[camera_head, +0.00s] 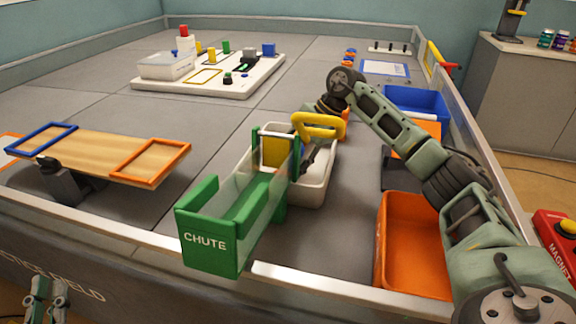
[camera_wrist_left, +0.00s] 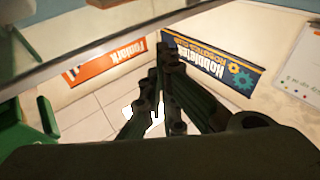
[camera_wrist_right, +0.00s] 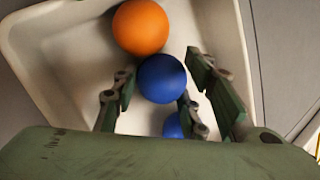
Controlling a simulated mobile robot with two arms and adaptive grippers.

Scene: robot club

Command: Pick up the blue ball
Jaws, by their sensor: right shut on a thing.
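In the right wrist view a blue ball (camera_wrist_right: 162,78) sits between the two fingers of my right gripper (camera_wrist_right: 165,82), which is shut on it. The ball is over or in a cream tray (camera_wrist_right: 245,60). Part of a second blue ball (camera_wrist_right: 173,128) shows closer to the palm, mostly hidden. An orange ball (camera_wrist_right: 140,27) lies just beyond. In the head view the cream tray (camera_head: 318,185) stands behind the green chute, and its balls are hidden. My left gripper (camera_head: 45,287) is low at the left, outside the field; its fingers come together, empty, in the left wrist view (camera_wrist_left: 160,75).
The green chute (camera_head: 210,243) with a clear side adjoins the tray. A yellow handle (camera_head: 318,125) rises by my right wrist. An orange bin (camera_head: 410,215) and blue bin (camera_head: 418,103) lie right. A wooden seesaw (camera_head: 105,150) stands left. The central floor is clear.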

